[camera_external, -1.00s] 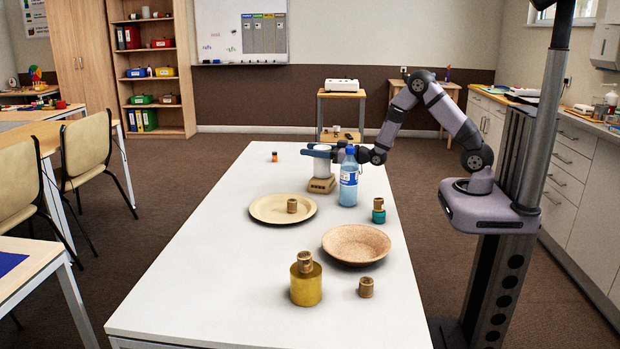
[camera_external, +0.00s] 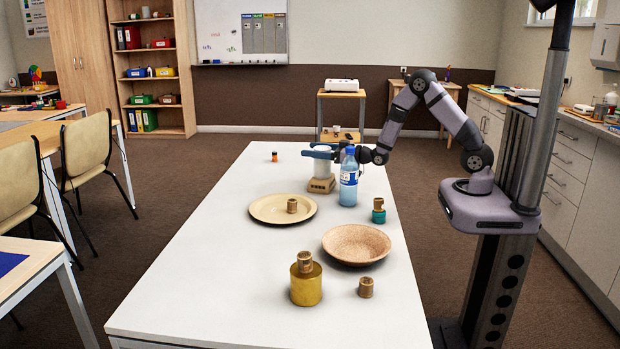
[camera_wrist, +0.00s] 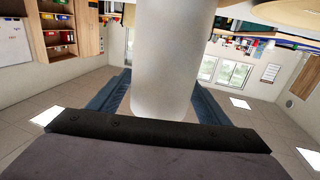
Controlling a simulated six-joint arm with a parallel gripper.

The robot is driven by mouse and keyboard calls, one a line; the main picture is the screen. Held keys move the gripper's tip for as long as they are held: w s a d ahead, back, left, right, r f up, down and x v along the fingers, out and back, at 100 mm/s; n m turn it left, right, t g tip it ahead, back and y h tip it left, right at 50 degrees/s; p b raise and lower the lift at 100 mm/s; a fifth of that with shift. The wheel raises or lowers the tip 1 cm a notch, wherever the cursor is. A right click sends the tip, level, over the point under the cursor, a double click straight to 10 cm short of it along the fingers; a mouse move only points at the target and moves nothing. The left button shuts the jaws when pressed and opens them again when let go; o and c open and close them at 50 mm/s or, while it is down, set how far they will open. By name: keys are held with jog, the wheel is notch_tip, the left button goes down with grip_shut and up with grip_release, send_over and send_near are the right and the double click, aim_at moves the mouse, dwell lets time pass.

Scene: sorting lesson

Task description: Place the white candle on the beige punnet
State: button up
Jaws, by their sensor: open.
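The white candle (camera_external: 322,169) stands upright on the beige punnet (camera_external: 321,187), near the far part of the white table. My gripper (camera_external: 315,151) is open, with its blue fingers on either side of the candle's upper part. In the wrist view the candle (camera_wrist: 165,65) fills the middle, between the two blue fingers. Whether a finger still touches it I cannot tell. The punnet cannot be made out in the wrist view.
A blue-capped bottle (camera_external: 348,180) stands close to the right of the punnet. A beige plate (camera_external: 266,210) with a small brown pot and a speckled bowl (camera_external: 356,243) are nearer. An orange-black jar (camera_external: 275,157) stands left. The table's left side is clear.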

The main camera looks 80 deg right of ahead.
jog(key=p+v, duration=0.3)
jog(key=v, duration=0.8)
jog(key=shift+s+a, duration=0.1)
jog(key=shift+s, duration=0.05)
jog(key=shift+r+p, duration=0.1)
jog(key=shift+p, duration=0.2)
